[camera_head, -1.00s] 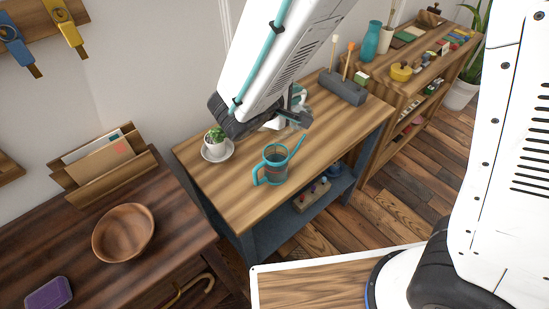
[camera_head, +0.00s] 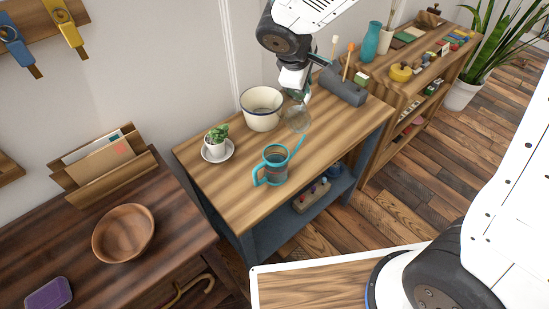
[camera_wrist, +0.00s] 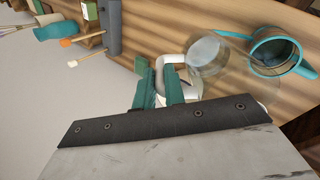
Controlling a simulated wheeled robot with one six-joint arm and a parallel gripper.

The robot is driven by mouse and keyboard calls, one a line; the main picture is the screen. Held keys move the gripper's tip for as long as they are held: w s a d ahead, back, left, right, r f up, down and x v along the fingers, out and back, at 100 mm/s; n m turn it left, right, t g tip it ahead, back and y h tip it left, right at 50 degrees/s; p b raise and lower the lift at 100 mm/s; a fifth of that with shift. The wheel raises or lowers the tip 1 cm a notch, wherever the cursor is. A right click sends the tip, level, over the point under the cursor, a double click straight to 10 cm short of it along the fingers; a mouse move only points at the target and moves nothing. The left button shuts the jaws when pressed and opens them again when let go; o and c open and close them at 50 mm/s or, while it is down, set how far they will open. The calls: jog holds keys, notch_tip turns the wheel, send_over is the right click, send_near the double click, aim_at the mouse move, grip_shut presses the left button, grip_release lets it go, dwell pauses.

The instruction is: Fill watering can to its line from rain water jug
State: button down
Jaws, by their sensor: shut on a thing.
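The teal watering can (camera_head: 276,168) stands upright on the light wooden table, its handle toward the left and its spout pointing up and right. A thin reddish mark shows on its body; it also shows in the wrist view (camera_wrist: 280,52), and I cannot tell its water level. The clear jug (camera_head: 298,120) is behind the can, near the spout. In the wrist view the jug (camera_wrist: 208,55) is beside the can, with its pale handle (camera_wrist: 181,75) at my gripper's teal fingers (camera_wrist: 158,88). My gripper (camera_head: 295,92) is shut on the handle. The jug's exact tilt is unclear.
A cream enamel basin (camera_head: 261,110) stands left of the jug at the table's back. A potted plant (camera_head: 217,142) on a saucer is at the left. A grey tool block (camera_head: 343,88) stands at the back right. The table's front right is clear.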

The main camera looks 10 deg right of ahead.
jog(key=shift+w+d+g+y+b, duration=0.35)
jog(key=shift+w+d+g+y, duration=0.45)
jog(key=shift+w+d+g, duration=0.15)
jog(key=f+g, duration=0.1)
jog(key=w+d+f+y+b, duration=0.1)
jog(key=w+f+g+y, duration=0.1)
jog(key=shift+w+d+f+g+b, duration=0.15)
jog(key=shift+d+f+g+b, duration=0.15)
jog(key=shift+f+g, duration=0.1)
jog(key=shift+a, duration=0.1)
